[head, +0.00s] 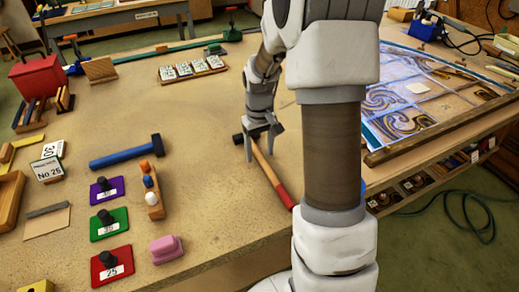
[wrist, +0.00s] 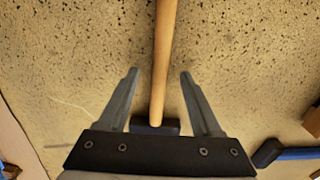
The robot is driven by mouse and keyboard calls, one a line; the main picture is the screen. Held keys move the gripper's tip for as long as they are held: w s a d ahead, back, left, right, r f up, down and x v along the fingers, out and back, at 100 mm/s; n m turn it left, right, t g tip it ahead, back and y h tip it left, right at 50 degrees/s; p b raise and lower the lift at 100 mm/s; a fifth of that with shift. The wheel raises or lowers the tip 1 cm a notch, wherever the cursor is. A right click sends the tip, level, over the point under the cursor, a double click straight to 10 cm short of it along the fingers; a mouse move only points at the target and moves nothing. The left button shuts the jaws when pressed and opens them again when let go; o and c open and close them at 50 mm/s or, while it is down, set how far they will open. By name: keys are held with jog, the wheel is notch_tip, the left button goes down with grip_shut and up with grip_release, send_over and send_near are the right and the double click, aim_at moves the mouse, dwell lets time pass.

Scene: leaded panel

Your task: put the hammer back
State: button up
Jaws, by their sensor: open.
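A hammer (head: 270,175) with a wooden handle, a red grip end and a dark head lies on the bench under my arm. My gripper (head: 262,150) points down at it, close to the head end. In the wrist view the open gripper (wrist: 159,73) has one finger on each side of the handle (wrist: 164,60), with a gap on both sides. The dark blue head (wrist: 168,128) shows partly behind the gripper body. I cannot tell how far the fingertips are above the bench. A second hammer (head: 125,151) with a blue handle lies to the left; part of it shows in the wrist view (wrist: 290,153).
Left of my gripper stand a wooden block with pegs (head: 152,190), purple (head: 107,190), green (head: 109,224) and red (head: 111,265) knobbed plates and a pink block (head: 166,249). A leaded panel (head: 410,100) lies right.

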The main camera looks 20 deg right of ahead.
notch_tip(320, 180, up, 17)
jog(key=p, duration=0.2)
jog(key=s+a+r+t, duration=0.3)
jog(key=s+a+r, duration=0.4)
jog(key=s, duration=0.3)
jog(key=s+a+f+t, duration=0.1)
jog(key=s+a, duration=0.3)
jog(key=s, duration=0.6)
jog(key=shift+s+f+t, duration=0.15)
jog(key=shift+s+t, duration=0.15)
jog(key=shift+t, duration=0.5)
dwell(1.1)
